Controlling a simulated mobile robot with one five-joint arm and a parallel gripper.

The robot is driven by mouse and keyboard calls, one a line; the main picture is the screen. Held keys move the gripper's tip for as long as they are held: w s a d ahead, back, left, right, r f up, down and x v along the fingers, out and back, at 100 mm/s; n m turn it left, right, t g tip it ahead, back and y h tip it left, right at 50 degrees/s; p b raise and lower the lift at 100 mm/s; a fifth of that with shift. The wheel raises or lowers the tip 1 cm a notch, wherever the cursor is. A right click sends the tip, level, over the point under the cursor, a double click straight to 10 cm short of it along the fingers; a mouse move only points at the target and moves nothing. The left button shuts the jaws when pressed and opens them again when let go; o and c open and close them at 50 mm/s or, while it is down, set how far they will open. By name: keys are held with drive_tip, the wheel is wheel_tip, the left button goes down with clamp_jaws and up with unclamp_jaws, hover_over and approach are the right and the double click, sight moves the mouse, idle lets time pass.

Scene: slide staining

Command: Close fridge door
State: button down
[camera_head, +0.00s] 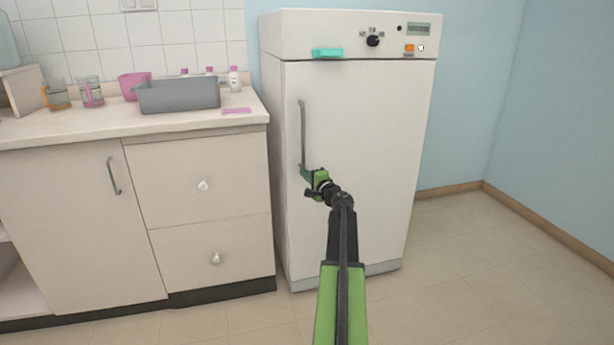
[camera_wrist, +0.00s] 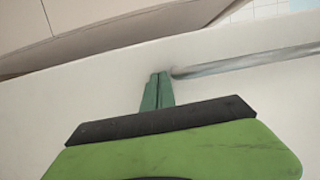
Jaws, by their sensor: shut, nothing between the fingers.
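The white fridge (camera_head: 365,125) stands against the blue wall, right of the counter. Its door looks flush with the body in the head view, with no gap that I can make out. A grey vertical handle (camera_head: 302,130) runs along the door's left side. My gripper (camera_head: 306,174) is shut and empty at the lower end of the handle. In the wrist view my green fingers (camera_wrist: 158,90) are together beside the end of the handle bar (camera_wrist: 245,62), close to the white door surface (camera_wrist: 60,110). I cannot tell whether they touch the door or handle.
A counter (camera_head: 60,138) with cupboard and drawers stands left of the fridge. It bears a grey tub (camera_head: 180,96), a pink cup (camera_head: 133,84), glass beakers (camera_head: 90,92) and small bottles (camera_head: 234,78). The tiled floor (camera_head: 470,250) is clear at right.

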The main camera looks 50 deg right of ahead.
drive_tip(key=w+a+v, duration=0.1)
drive_tip(key=a+v, duration=0.2)
drive_tip(key=v, duration=1)
drive_tip(key=shift+s, duration=0.25)
drive_tip(key=shift+a, duration=0.1)
